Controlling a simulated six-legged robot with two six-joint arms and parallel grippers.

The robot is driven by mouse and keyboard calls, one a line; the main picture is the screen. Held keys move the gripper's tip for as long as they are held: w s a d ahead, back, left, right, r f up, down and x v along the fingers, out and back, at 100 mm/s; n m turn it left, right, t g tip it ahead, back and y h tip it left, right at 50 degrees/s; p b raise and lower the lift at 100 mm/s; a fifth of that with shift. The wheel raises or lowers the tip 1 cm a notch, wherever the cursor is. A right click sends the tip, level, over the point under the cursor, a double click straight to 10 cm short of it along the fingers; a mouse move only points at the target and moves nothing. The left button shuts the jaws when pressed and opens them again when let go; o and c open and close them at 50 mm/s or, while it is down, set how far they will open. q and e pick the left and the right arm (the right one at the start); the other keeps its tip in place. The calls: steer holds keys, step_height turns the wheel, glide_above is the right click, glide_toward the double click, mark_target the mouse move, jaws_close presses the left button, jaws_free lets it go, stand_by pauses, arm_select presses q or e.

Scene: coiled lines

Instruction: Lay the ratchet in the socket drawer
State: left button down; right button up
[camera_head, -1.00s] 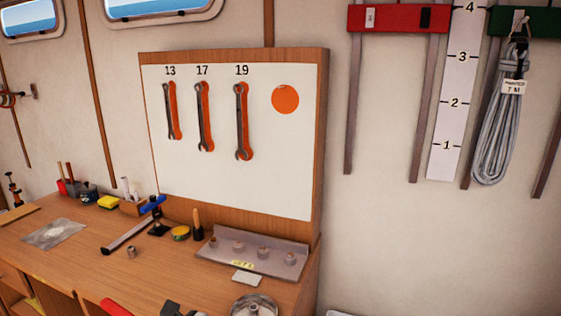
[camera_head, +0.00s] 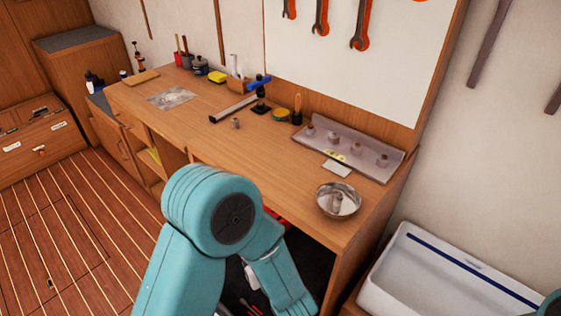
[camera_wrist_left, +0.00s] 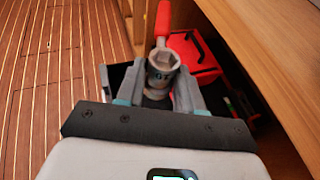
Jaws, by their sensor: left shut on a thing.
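My left gripper (camera_wrist_left: 159,88) is shut on the ratchet (camera_wrist_left: 163,64), which has a grey metal head between the fingers and a red handle (camera_wrist_left: 163,18) pointing away in the left wrist view. Beyond and below the fingers is a dark open drawer or tray (camera_wrist_left: 117,76), mostly hidden by the gripper; I cannot tell if it is the socket drawer. In the head view my teal left arm reaches down at the bench front, and its gripper is out of the picture. My right gripper is not in view.
The wooden workbench (camera_head: 215,148) bears a metal bowl (camera_head: 338,200), a grey socket rail (camera_head: 345,150) and small tools. A red case (camera_wrist_left: 194,52) sits close beside the bench's wooden side in the left wrist view. A white bin (camera_head: 420,275) stands right. The slatted floor is clear left.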

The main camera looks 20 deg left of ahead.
arm_select(q)
steer(key=shift+m+t+h, duration=0.5)
steer(key=shift+m+t, duration=0.1)
steer(key=shift+s+d+m+t+h, duration=0.15)
steer(key=shift+d+m+t+h, duration=0.85)
steer(key=shift+d+m+h, duration=0.35)
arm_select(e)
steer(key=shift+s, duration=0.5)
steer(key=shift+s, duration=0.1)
